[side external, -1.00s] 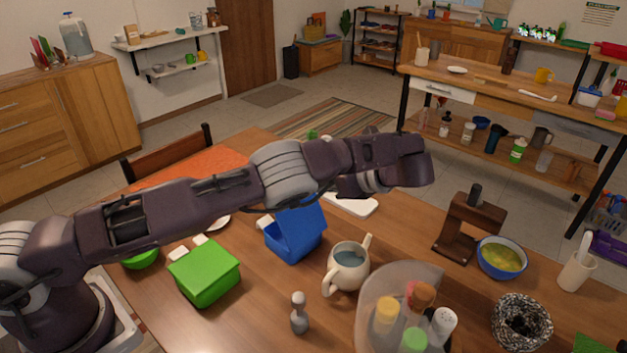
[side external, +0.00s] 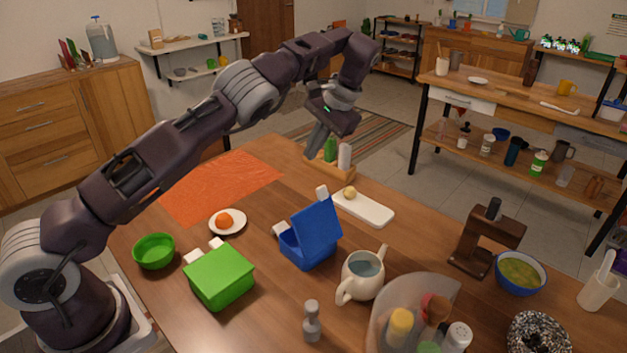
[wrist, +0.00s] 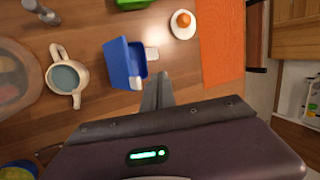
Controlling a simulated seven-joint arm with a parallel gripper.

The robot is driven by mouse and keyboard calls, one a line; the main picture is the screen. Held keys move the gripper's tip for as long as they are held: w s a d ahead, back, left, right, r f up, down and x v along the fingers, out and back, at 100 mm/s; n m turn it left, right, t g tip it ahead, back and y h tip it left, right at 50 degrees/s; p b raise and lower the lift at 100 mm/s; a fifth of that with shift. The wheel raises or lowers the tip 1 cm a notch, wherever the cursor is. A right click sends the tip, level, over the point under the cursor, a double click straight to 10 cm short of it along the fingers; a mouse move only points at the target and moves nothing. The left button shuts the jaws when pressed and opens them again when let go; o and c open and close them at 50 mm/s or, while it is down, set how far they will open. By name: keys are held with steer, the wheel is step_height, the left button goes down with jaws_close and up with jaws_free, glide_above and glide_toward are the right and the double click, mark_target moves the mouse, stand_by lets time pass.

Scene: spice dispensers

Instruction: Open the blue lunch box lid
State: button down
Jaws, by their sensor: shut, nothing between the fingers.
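The blue lunch box (side external: 304,250) stands on the wooden table with its lid (side external: 316,222) raised and tilted back, so it is open. White clasps show at its sides. It also shows in the wrist view (wrist: 119,66), left of my fingers. My gripper (side external: 312,153) is above the table, behind the box and clear of it. In the wrist view its fingers (wrist: 165,76) are together and empty, pointing at the table beside the box.
A green lunch box (side external: 220,277), shut, stands left of the blue one. A two-handled mug (side external: 362,282) is close on its right. A white board (side external: 365,209) lies behind it. A plate (side external: 240,226) with an orange item and a green bowl (side external: 154,252) are to the left.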

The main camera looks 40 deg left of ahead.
steer(key=w+a+r+n+t+h, duration=0.1)
steer(key=a+n+h, duration=0.2)
steer(key=n, duration=0.5)
steer(key=a+r+n+t+h, duration=0.1)
steer(key=a+r+n+h, duration=0.15)
steer(key=n, duration=0.65)
step_height(320, 180, down, 16)
steer(key=r, duration=0.1)
steer(key=shift+m, duration=0.3)
steer(key=d, duration=0.1)
steer(key=d+r, duration=0.1)
steer(key=d, duration=0.2)
steer(key=shift+d+r, duration=0.25)
steer(key=shift+r, duration=0.15)
steer(key=shift+d, duration=0.1)
